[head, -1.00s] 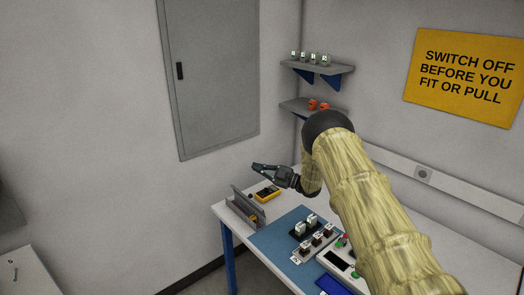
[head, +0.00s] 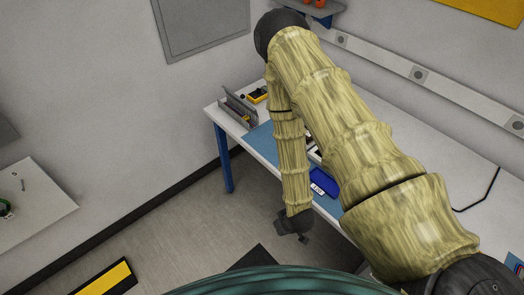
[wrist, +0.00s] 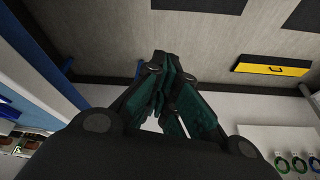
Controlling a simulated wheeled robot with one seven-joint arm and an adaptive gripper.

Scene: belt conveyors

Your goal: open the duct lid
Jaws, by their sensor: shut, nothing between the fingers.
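The grey duct (head: 238,118) lies at the left end of the workbench in the head view, partly small and hard to make out. Its long grey lid (head: 240,104) stands raised along one side, and the trough beside it looks open. My gripper (head: 304,238) hangs below the bench's front edge, well away from the duct, pointing down. In the wrist view my gripper (wrist: 166,62) is shut and empty over the floor. The duct does not show in the wrist view.
A yellow meter (head: 257,96) lies behind the duct. A blue bin (head: 322,183) sits near the bench's front edge (head: 272,162). A white side table (head: 45,205) stands at left.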

